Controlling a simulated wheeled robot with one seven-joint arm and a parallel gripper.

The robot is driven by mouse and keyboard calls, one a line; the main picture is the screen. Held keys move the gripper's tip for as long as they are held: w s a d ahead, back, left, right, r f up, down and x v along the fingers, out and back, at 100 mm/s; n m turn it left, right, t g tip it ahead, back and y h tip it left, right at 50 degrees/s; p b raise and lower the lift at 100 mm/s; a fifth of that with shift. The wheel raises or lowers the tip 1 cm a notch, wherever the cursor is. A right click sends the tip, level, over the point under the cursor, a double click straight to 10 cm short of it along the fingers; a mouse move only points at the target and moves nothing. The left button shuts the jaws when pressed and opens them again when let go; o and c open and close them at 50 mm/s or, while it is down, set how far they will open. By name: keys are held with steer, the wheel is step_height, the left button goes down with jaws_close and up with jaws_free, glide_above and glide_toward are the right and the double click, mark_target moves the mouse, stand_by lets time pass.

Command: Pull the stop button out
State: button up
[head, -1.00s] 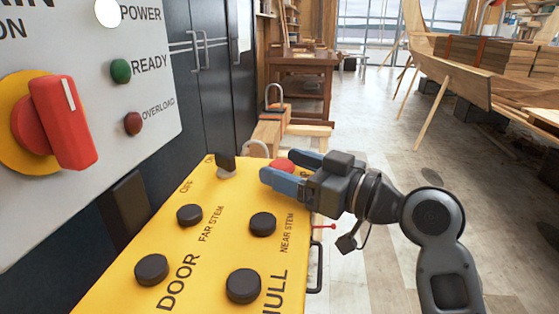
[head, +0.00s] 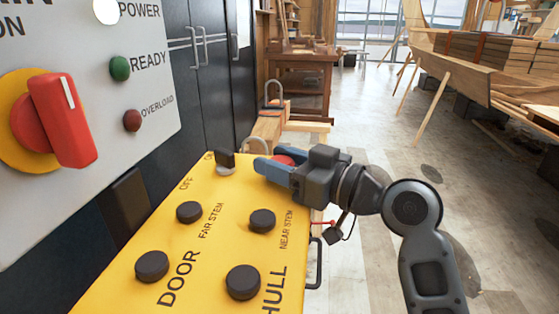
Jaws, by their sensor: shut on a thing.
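The stop button (head: 284,160) is a red knob at the far right end of the yellow control panel (head: 215,252). Only part of its red top shows, because my gripper is in front of it. My gripper (head: 265,159), with blue fingers, is at the button, one finger on the near side and the other on the far side. It is shut on the red button. How far the button stands out from the panel is hidden.
A grey cabinet with a large red rotary switch (head: 62,121) rises at the left. A black handle (head: 315,262) sticks out at the panel's right edge.

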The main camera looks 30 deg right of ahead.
steer(key=shift+r, duration=0.1)
jaws_close()
steer(key=shift+r, duration=0.6)
steer(key=o, duration=0.8)
jaws_free()
steer(key=shift+r, duration=0.15)
steer(key=shift+o, duration=0.5)
steer(key=shift+s, duration=0.1)
steer(key=shift+s+d+f, duration=0.25)
steer(key=shift+s, duration=0.1)
steer(key=v, duration=0.6)
steer(key=shift+s+b, duration=0.4)
steer(key=shift+b, duration=0.05)
steer(key=shift+d+r, duration=0.1)
steer(key=shift+d, duration=0.1)
